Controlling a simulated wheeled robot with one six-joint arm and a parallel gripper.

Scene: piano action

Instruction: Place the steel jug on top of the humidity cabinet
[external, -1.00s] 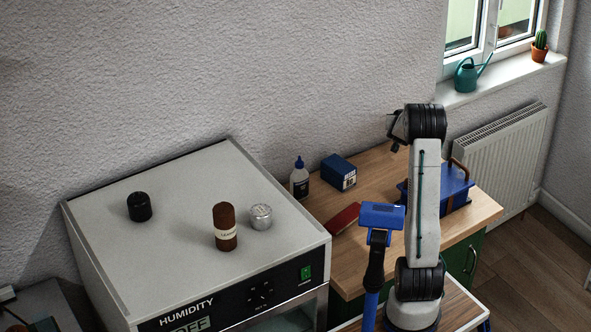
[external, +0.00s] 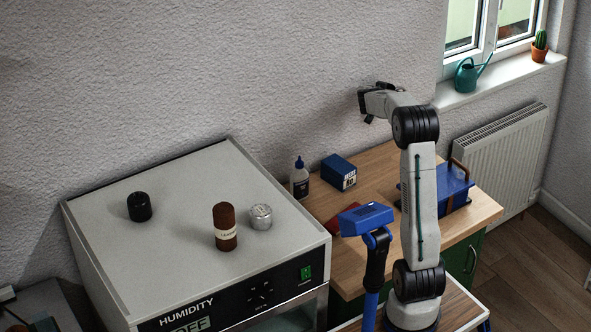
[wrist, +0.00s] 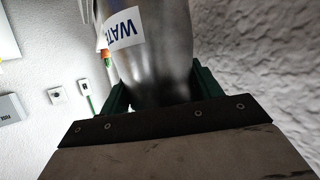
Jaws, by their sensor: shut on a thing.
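The steel jug (wrist: 155,50) is a shiny metal vessel with a white label in blue letters, filling the upper middle of the wrist view. My gripper (wrist: 161,92) is shut on it, with a green finger on each side. In the external view my gripper (external: 368,105) is raised above the wooden bench, to the right of and higher than the cabinet; I cannot clearly make out the jug there. The humidity cabinet (external: 150,265) is a large grey box at lower left with a flat top and a dark front panel.
On the cabinet top stand a black jar (external: 139,206), a brown bottle (external: 225,227) and a silver tin (external: 260,216). Its front left and back right areas are clear. The bench holds a white bottle (external: 299,180), a blue box (external: 339,172) and a blue toolbox (external: 455,186).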

